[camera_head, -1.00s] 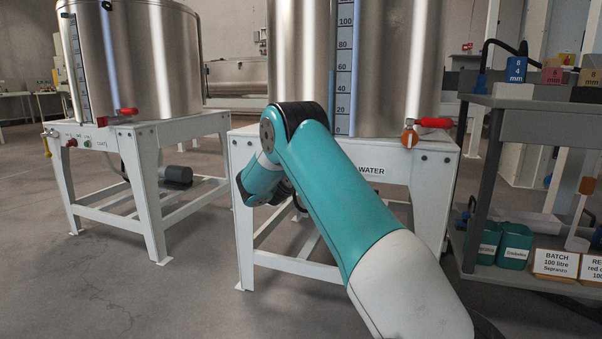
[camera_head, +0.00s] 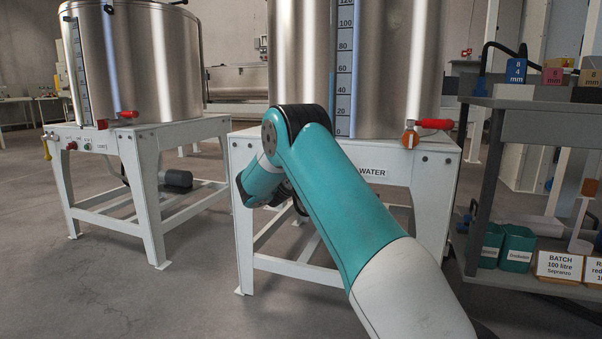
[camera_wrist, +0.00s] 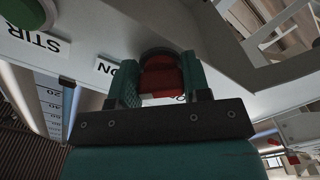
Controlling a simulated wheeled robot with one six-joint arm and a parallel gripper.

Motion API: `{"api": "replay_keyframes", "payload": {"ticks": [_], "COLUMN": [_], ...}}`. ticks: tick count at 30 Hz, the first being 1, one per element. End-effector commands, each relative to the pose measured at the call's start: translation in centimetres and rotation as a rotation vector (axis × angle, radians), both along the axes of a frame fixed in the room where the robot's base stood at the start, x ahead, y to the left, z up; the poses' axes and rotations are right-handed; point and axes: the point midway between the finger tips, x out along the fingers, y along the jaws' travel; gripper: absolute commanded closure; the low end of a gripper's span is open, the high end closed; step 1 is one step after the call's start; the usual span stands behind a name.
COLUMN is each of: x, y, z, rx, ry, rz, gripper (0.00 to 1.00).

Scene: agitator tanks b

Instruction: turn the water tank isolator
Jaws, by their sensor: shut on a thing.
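The water tank (camera_head: 395,70) is a shiny steel vessel with a level scale, on a white frame with a partly covered "WATER" label (camera_head: 373,171). The isolator, a red knob (camera_wrist: 160,78) on a dark round base, shows in the wrist view on the white panel. My gripper (camera_wrist: 159,72) is shut on the knob, with one teal finger on each side of it. A label ending in "ON" is partly hidden beside the left finger. In the head view my own arm hides the gripper and the isolator.
A green button (camera_wrist: 28,12) and a "STIR" label (camera_wrist: 35,40) are near the gripper. A red-handled valve (camera_head: 432,124) sits at the frame's right corner. A grey shelf (camera_head: 520,103) stands close on the right. A second tank (camera_head: 135,60) stands left, with open floor between.

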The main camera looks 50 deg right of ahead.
Motion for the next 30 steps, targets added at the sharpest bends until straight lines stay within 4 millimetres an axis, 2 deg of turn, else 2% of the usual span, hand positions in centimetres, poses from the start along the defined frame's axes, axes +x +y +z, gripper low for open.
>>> {"api": "replay_keyframes", "payload": {"ticks": [2, 3, 6, 17, 23, 30], "x": [0.0, 0.0, 0.0, -0.2, -1.4, -3.8], "y": [0.1, 0.1, 0.1, 0.5, 3.8, 9.7], "z": [-0.2, -0.2, -0.1, 0.0, 0.3, 0.2], "rx": [0.003, 0.002, 0.002, 0.001, 0.002, 0.002], "ry": [0.002, 0.003, 0.003, 0.003, 0.007, 0.008], "rz": [0.001, 0.001, 0.000, 0.001, 0.004, 0.005], "gripper": [0.80, 0.52, 0.31, 0.31, 0.31, 0.31]}}
